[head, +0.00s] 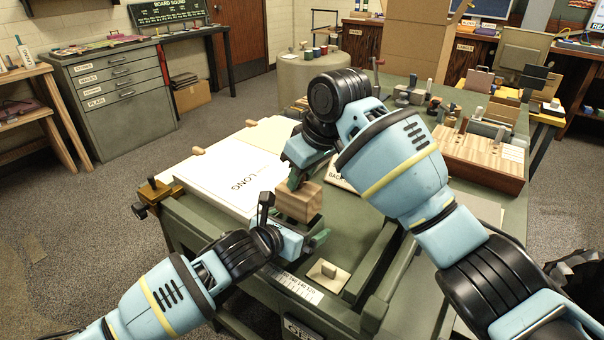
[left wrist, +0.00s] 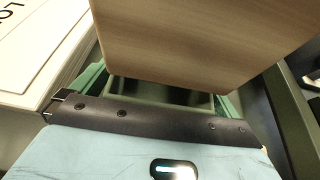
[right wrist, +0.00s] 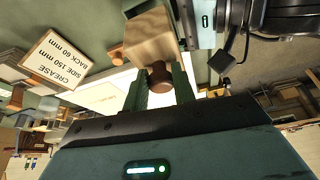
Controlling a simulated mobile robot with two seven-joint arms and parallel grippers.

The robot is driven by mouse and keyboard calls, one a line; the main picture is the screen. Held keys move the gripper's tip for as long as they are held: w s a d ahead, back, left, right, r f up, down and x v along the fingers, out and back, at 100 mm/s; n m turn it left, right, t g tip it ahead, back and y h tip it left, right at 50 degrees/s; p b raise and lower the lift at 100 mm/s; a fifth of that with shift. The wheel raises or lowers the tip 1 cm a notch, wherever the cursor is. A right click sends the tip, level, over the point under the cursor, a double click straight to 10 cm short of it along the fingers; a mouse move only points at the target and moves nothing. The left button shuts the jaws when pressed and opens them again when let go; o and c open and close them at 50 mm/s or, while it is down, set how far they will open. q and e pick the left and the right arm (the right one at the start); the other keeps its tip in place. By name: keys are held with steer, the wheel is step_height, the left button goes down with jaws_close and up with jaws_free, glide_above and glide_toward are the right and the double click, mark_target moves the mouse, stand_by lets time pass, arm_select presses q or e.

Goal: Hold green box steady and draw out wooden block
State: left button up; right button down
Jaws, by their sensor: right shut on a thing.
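The wooden block (head: 299,203) hangs upright below my right gripper (head: 300,180). In the right wrist view, the right gripper (right wrist: 160,85) is shut on the block's round brown knob (right wrist: 160,76), and the block (right wrist: 150,38) shows beyond it. In the left wrist view, the block's broad face (left wrist: 190,40) fills the top. Below it, between the spread green fingers of my left gripper (left wrist: 165,92), the green box (left wrist: 160,90) shows its hollow inside. The left gripper looks open around the box; finger contact is not clear. In the head view, my left gripper (head: 290,238) hides most of the box.
A white board marked LONG (head: 235,175) lies left of the block on the green bench. A crease sign (right wrist: 55,60) stands nearby. A wooden rack (head: 470,160) is at the right.

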arm_select(q)
steer(key=shift+r, duration=0.1)
steer(key=v, duration=1.2)
steer(key=shift+a+f, duration=0.1)
steer(key=shift+f, duration=0.1)
